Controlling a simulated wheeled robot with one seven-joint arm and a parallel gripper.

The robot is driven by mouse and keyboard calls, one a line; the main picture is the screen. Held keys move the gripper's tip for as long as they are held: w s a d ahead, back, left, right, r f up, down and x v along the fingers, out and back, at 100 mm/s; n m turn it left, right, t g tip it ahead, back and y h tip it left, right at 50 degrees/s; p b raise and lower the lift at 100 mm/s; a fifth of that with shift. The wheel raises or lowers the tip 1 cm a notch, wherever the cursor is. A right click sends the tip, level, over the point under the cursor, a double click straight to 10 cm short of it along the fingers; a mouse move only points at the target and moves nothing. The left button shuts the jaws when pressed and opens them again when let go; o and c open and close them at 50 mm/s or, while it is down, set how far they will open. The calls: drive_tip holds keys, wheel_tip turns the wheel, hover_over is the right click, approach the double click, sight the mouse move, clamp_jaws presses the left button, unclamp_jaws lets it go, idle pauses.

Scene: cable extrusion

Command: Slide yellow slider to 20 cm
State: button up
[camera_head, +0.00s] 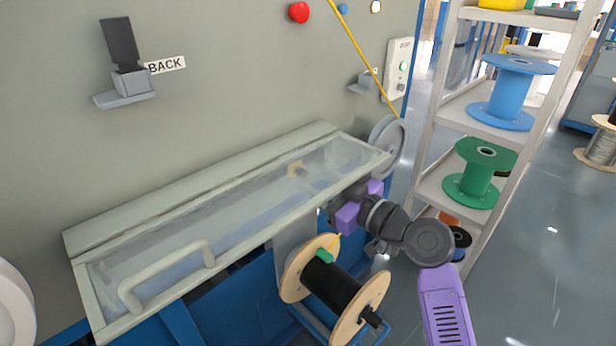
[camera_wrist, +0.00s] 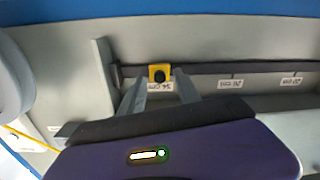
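The yellow slider (camera_wrist: 160,68) with a black knob sits on a dark rail (camera_wrist: 205,69) near the rail's left end in the wrist view. In the head view the slider (camera_head: 295,168) shows blurred through the clear cover. My gripper (camera_wrist: 160,78) has its two grey fingers apart, their tips reaching to either side of the slider; small gaps seem to remain, though contact is hard to judge. A label under the slider and further labels (camera_wrist: 231,84) to the right appear upside down, too small to read surely. In the head view my fingertips are hidden.
The clear hinged cover (camera_head: 183,254) with a handle (camera_head: 165,280) lies over the rail area, close to my wrist. A wooden-flanged spool (camera_head: 310,268) stands below it. A shelf with blue (camera_head: 508,90) and green spools (camera_head: 478,172) is at the right.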

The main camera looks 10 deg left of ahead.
drive_tip(key=shift+x, duration=0.85)
clamp_jaws()
idle(0.8)
